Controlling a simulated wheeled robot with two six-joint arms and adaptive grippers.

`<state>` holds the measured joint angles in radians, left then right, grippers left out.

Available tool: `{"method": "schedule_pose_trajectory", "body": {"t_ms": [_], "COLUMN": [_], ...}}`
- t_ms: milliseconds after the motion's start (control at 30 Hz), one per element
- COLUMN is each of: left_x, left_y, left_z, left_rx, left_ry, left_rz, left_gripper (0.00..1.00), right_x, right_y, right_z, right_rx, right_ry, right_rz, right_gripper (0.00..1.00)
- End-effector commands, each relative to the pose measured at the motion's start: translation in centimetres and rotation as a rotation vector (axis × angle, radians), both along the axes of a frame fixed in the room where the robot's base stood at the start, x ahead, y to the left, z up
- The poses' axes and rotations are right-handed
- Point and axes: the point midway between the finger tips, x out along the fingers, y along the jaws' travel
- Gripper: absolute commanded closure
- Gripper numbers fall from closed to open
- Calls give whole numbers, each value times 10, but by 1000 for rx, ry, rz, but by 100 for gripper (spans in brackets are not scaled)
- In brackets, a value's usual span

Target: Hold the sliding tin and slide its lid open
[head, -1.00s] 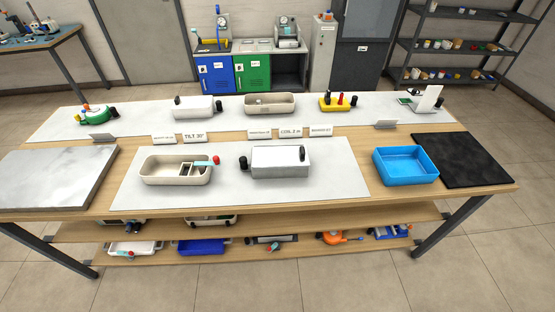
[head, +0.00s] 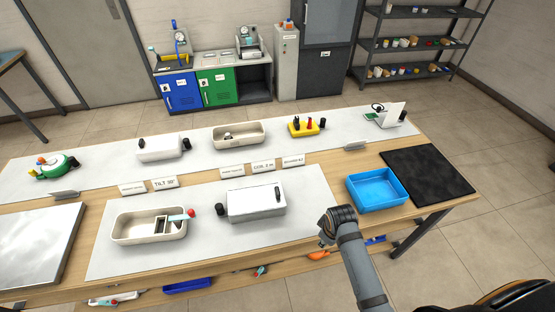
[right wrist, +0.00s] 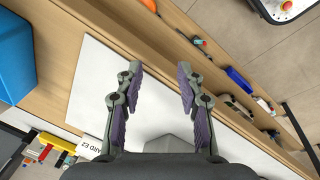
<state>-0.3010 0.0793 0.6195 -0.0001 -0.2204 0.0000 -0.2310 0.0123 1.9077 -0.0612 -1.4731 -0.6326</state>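I cannot tell for certain which piece is the sliding tin. A small frame-like piece (head: 162,224) with a teal strip and red knob (head: 192,212) sits in a cream tray (head: 125,232) at front left. A closed pale grey box (head: 256,206) with a black knob at its left and a dark bar at its right stands on the white mat (head: 220,243). My right gripper (head: 325,238) is at the table's front edge, right of the box. In the right wrist view it is open and empty (right wrist: 160,75), with the grey box (right wrist: 168,144) low between the fingers. My left gripper is not in view.
A blue tray (head: 377,188) and a black slab (head: 428,174) lie to the right. Small label cards (head: 263,166) stand behind the mat. A back row holds a white box (head: 163,148), cream tray (head: 239,136) and yellow block (head: 305,127). The mat's front is clear.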

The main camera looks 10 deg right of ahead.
Motion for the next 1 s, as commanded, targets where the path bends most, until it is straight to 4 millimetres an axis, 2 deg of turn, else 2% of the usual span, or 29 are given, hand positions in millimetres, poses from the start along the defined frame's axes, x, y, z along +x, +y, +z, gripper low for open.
{"method": "schedule_pose_trajectory", "body": {"t_ms": [33,167,267,367,433,500,600,733,1000], "left_x": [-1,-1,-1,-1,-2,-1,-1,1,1], "left_y": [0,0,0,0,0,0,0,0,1], "left_z": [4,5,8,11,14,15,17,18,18], "left_rx": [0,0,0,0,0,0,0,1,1], "left_ry": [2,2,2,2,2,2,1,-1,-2], "left_rz": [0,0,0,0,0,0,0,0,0], "left_gripper": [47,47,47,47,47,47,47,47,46], "right_x": [12,42,73,108,131,149,164,172,173], "right_y": [4,18,36,62,82,100,118,130,131], "right_z": [12,21,38,66,91,116,145,165,168], "right_rx": [-9,-38,-59,-81,-96,-111,-126,-137,-140], "right_ry": [6,53,92,133,156,176,195,205,208], "right_rz": [69,312,572,914,1177,1416,1675,1851,1884], "right_gripper": [62,62,62,62,62,62,62,62,62]}}
